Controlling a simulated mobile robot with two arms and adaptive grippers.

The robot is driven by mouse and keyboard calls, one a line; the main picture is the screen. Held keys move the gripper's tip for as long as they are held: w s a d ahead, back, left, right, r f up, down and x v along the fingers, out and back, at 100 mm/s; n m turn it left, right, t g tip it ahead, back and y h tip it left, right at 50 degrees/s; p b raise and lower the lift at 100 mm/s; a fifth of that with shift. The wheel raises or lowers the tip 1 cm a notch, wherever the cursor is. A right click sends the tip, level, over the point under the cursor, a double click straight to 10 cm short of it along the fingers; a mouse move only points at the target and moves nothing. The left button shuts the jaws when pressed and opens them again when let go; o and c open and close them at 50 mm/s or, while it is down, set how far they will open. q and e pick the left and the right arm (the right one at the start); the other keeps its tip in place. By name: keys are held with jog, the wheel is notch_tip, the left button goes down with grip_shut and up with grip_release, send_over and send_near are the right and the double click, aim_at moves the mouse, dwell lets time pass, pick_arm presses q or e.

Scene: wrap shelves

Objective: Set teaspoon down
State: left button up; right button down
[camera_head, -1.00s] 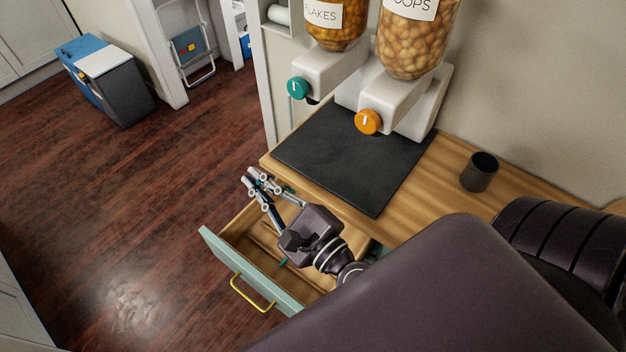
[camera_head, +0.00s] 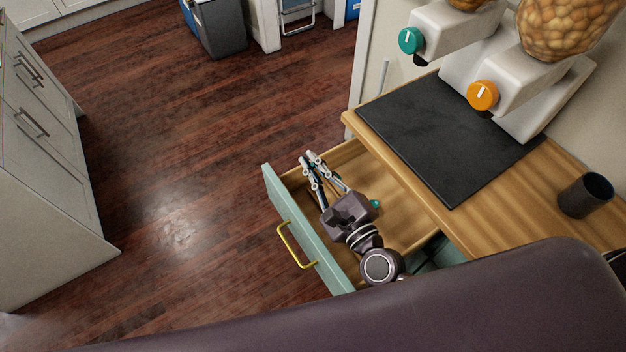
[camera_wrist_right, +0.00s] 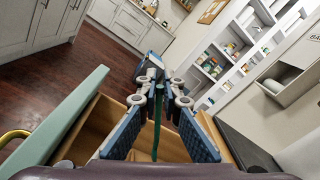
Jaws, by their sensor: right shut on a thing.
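My right gripper (camera_head: 314,160) reaches over the open drawer (camera_head: 408,212), its fingertips near the drawer's far end by the teal front. In the wrist view the gripper (camera_wrist_right: 163,80) is shut on a thin green teaspoon (camera_wrist_right: 157,125), which runs lengthwise between the fingers. Only a narrow strip of the teaspoon shows there; its bowl cannot be made out. In the head view a small teal end (camera_head: 375,203) shows beside the gripper body; I cannot tell whether it is the teaspoon. My left gripper is not in view.
The drawer front has a yellow handle (camera_head: 292,246). The wooden counter (camera_head: 490,220) beside it holds a black mat (camera_head: 440,140), a dark cup (camera_head: 585,195) and cereal dispensers (camera_head: 550,90). The drawer's visible floor looks mostly bare. Open wooden floor (camera_head: 190,150) lies to the left.

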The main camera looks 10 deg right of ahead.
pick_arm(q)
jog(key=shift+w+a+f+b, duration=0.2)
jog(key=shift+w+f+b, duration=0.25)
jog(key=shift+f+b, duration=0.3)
pick_arm(e)
notch_tip(320, 180, down, 5)
jog(key=shift+r, duration=0.2)
jog(key=shift+f+b, duration=0.6)
jog(key=shift+f, duration=0.05)
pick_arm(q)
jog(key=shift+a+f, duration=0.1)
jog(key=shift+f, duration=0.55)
pick_arm(e)
jog(key=c, duration=2.1)
grip_release()
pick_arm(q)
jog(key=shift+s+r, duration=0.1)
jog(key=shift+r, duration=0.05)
pick_arm(e)
jog(key=shift+r, duration=0.15)
